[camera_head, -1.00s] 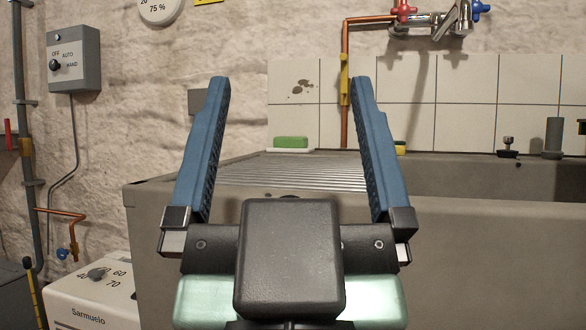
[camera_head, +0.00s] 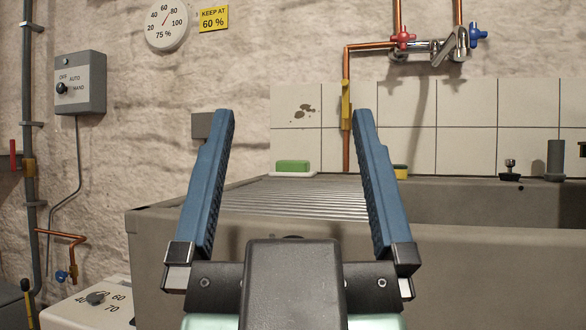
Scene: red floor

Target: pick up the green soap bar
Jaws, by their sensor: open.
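The green soap bar (camera_head: 292,166) lies on a white dish or base (camera_head: 293,174) at the back of the sink's ribbed drainboard (camera_head: 290,197), against the wall. My gripper (camera_head: 294,115) is open and empty, its two blue fingers pointing up and forward in the picture. In the picture the soap shows between the fingers, but it stands well beyond them, apart from both.
The stone sink (camera_head: 470,200) extends right, with a dark plug and a grey cylinder (camera_head: 555,160) on its back ledge. A yellow and black sponge-like item (camera_head: 400,171) is partly behind the right finger. Taps (camera_head: 440,45) and copper pipes are on the wall.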

